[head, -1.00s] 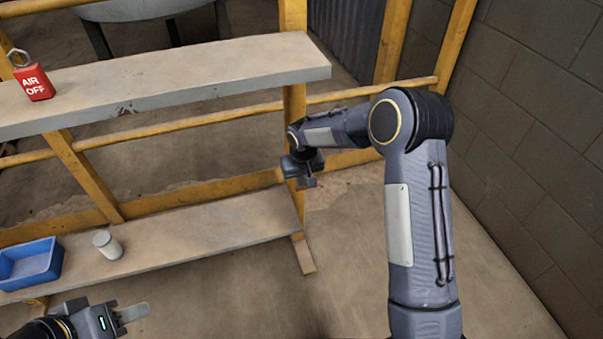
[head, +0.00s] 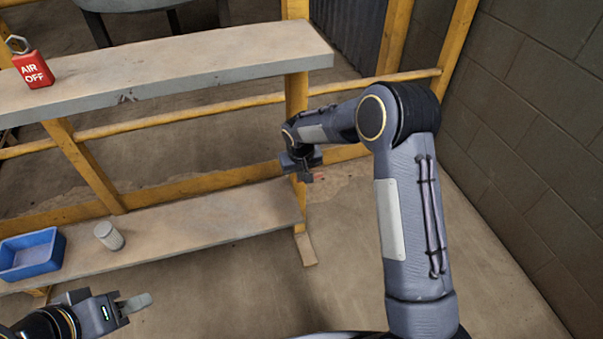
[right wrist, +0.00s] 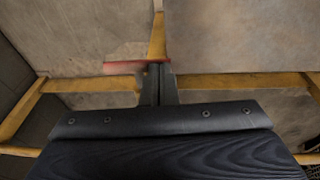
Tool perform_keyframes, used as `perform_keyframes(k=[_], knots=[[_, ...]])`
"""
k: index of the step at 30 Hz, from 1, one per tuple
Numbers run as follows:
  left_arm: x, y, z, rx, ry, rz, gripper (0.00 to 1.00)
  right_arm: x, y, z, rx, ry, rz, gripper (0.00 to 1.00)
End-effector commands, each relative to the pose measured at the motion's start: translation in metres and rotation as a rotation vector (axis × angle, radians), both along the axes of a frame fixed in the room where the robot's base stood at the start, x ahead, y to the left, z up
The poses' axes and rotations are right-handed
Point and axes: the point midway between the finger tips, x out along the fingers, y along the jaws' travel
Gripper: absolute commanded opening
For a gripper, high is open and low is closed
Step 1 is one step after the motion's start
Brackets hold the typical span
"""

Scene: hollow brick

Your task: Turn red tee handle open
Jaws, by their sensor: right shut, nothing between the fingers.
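A thin red bar, which looks like the red tee handle (right wrist: 120,65), lies crosswise at the fingertips in the right wrist view. In the head view only a small bit of red (head: 319,178) shows beside my right gripper (head: 308,176), near the yellow post. In the wrist view my right gripper (right wrist: 159,72) is shut with its fingers together and nothing between them; I cannot tell whether the tips touch the bar. The handle's stem and mount are not clear. My left gripper (head: 135,303) is low at the left, away from the handle; its finger gap is unclear.
A grey shelf (head: 180,75) carries a red "AIR OFF" tag (head: 34,70). A lower board (head: 200,222) holds a blue bin (head: 32,255) and a pale cylinder (head: 109,236). Yellow posts and rails (head: 297,100) stand around the handle. A block wall (head: 530,150) is at right.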

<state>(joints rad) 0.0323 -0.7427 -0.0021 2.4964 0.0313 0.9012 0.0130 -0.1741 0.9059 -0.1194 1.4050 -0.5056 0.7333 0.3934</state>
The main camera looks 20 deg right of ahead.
Motion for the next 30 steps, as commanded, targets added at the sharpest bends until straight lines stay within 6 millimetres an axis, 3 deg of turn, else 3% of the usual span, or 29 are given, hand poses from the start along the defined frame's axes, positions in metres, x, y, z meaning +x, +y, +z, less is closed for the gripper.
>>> perform_keyframes(k=[11, 30], knots=[[0.000, 0.000, -0.010, 0.000, 0.000, 0.000, 0.36, 0.000, 0.007, -0.007, -0.132, -0.005, 0.004, 0.00], [0.000, 0.000, -0.054, 0.000, 0.000, 0.000, 0.36, 0.000, 0.019, -0.034, -0.725, -0.028, 0.005, 0.00]])
